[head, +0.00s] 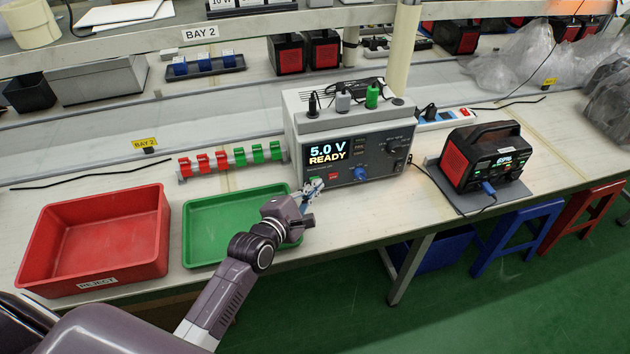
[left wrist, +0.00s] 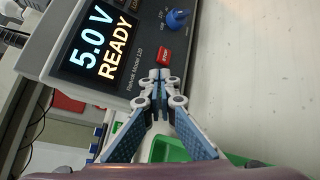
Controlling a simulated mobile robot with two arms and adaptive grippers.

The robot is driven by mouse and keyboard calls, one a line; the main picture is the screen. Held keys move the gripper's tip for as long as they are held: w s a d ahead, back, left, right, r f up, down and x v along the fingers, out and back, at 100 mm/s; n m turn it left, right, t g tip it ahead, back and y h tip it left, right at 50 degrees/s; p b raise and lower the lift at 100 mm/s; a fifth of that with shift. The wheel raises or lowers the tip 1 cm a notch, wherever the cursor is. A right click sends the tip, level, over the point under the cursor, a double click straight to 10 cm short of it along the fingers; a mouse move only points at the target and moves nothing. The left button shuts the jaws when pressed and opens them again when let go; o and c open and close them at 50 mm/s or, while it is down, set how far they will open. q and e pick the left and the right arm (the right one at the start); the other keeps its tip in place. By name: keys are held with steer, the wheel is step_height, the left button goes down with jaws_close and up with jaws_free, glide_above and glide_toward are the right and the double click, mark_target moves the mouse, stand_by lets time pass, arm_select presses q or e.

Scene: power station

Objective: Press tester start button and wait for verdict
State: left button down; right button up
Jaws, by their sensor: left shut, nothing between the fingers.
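The tester (head: 292,128) is a grey box on the bench, and its display (head: 328,152) reads 5.0 V READY. The display also shows in the left wrist view (left wrist: 97,42), tilted. A red STOP button (head: 333,176) sits below the display, and it also shows in the left wrist view (left wrist: 164,56). My left gripper (head: 313,186) is at the lower left of the tester's front panel, its fingertips (left wrist: 157,76) shut and empty, beside the STOP button. The fingers cover the panel there, so the start button cannot be made out clearly. Contact cannot be told.
A green tray (head: 190,228) lies left of the tester, with a red REJECT bin (head: 52,270) farther left. Red and green clips (head: 230,158) line up behind the tray. A black and red power station (head: 455,165) stands on a grey mat at right.

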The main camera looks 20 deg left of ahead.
stand_by(0.6)
arm_select(q)
steer(key=shift+w+a, duration=0.25)
steer(key=shift+w, duration=0.1)
steer(key=shift+s+d+p, duration=0.15)
steer(key=shift+s+p, duration=0.15)
steer(key=shift+p, duration=0.25)
steer(key=shift+s+d, duration=0.1)
